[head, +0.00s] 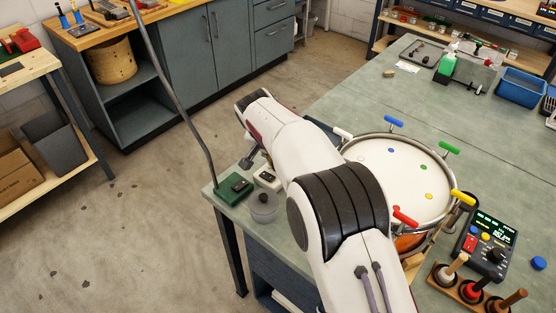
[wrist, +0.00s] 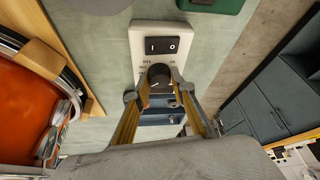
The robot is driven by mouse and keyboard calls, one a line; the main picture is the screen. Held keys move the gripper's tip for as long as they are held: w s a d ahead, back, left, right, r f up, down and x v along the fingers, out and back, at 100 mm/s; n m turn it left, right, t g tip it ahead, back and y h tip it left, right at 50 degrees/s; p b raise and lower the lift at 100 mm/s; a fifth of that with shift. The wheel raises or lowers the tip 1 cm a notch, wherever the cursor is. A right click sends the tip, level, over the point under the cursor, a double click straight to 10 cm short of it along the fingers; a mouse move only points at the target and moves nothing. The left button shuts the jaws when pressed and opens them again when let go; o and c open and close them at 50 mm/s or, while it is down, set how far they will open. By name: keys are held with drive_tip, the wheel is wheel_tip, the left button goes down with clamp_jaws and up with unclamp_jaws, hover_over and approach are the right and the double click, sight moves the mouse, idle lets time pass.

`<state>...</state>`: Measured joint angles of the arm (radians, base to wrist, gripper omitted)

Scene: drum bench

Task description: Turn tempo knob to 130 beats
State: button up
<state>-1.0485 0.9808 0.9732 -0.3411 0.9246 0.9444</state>
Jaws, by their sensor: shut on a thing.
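A white box (wrist: 165,42) with a black rocker switch (wrist: 161,46) and a round black knob (wrist: 158,74) is in the wrist view. My gripper (wrist: 159,82) is shut on this knob, one yellow finger on each side. Small markings around the knob are too blurred to read fully. In the head view the white box (head: 269,178) lies near the left edge of the bench, and my gripper (head: 249,161) is at its far end, partly hidden. A black console (head: 486,245) with a lit green display and a large black knob (head: 496,255) stands at the right, away from my gripper; its digits are unreadable.
A drum (head: 385,178) with coloured clamps is to the right of my arm. A wooden holder (head: 470,292) with handled tools is beside the console.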

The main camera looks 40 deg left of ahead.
drive_tip(key=shift+f+m, duration=0.1)
drive_tip(key=shift+m, duration=0.3)
drive_tip(key=o, duration=0.8)
drive_tip(key=shift+n, duration=0.7)
drive_tip(key=shift+d+n+g+y, duration=0.1)
drive_tip(key=shift+n+g+y, duration=0.3)
drive_tip(key=shift+n, duration=0.8)
drive_tip(key=shift+w+n+g+y, duration=0.1)
drive_tip(key=shift+n+g+y, duration=0.5)
drive_tip(key=shift+n, duration=1.4)
